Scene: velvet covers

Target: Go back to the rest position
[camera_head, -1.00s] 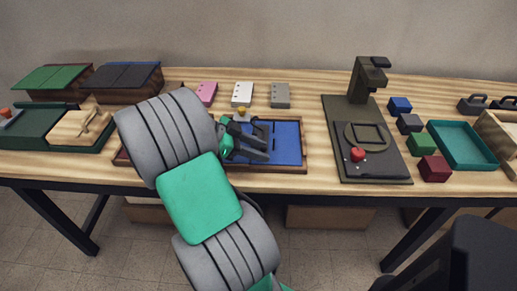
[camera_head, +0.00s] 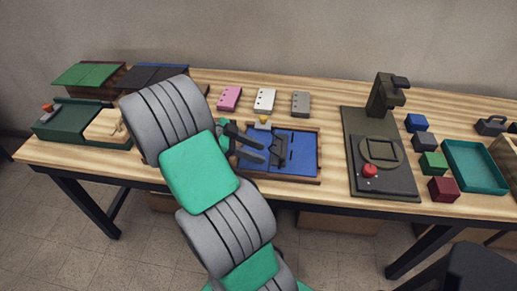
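My gripper (camera_head: 264,154) hangs over the left part of a blue-floored tray (camera_head: 302,165) with a brown rim. Its two dark fingers point right and are spread apart, with nothing seen between them. A dark grey piece (camera_head: 281,155) lies in the tray just right of the fingertips, and a gap shows between them in the picture. My grey and green arm hides the tray's left side and part of the table.
A dark machine (camera_head: 384,180) with a red knob stands right of the tray. Several coloured blocks and a teal tray (camera_head: 478,188) lie further right. Pink (camera_head: 229,98), white and grey blocks sit behind. Lidded boxes (camera_head: 90,74) stand at left.

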